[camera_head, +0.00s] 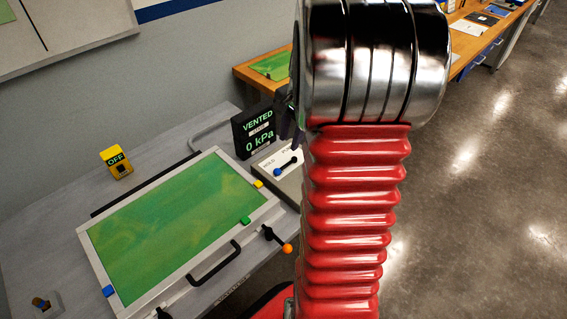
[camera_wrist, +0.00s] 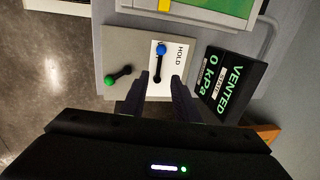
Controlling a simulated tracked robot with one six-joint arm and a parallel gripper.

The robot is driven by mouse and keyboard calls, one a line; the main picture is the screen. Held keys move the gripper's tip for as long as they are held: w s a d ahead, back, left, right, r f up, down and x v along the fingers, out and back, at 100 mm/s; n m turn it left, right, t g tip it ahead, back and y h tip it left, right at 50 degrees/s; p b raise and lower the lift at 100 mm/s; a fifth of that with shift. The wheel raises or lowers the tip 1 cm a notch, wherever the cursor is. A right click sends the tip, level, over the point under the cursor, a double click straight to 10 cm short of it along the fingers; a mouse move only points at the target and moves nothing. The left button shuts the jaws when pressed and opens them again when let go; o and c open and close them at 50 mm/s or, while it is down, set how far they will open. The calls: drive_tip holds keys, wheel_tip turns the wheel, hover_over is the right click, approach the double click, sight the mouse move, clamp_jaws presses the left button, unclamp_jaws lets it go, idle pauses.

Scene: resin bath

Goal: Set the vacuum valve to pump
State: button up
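The valve with a black lever and blue knob (camera_head: 278,172) sits on a white plate beside the bath. The plate reads HOLD, and letters starting with P show farther right, partly hidden by my arm. In the wrist view the blue-knobbed lever (camera_wrist: 159,62) lies in front of my gripper (camera_wrist: 160,80), its pivot end between the two dark fingertips in the picture. The fingers are apart, and I cannot tell whether they touch it. The black display (camera_head: 258,132) reads VENTED and 0 kPa; it also shows in the wrist view (camera_wrist: 226,85).
A second lever with a green knob (camera_wrist: 111,81) is left of the blue one. The green-topped bath lid (camera_head: 170,232) has a black handle (camera_head: 215,264) and an orange-knobbed latch (camera_head: 286,248). A yellow box (camera_head: 116,162) reads OFF. Open floor lies right.

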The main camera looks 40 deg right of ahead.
sight(283, 167)
drive_tip(key=w+f, duration=0.1)
drive_tip(key=f, duration=0.7)
drive_tip(key=w+f, duration=0.1)
drive_tip(key=f, duration=0.3)
drive_tip(key=shift+w+f, duration=0.3)
drive_tip(key=shift+f, duration=0.05)
drive_tip(key=shift+c, duration=0.3)
clamp_jaws()
idle(0.6)
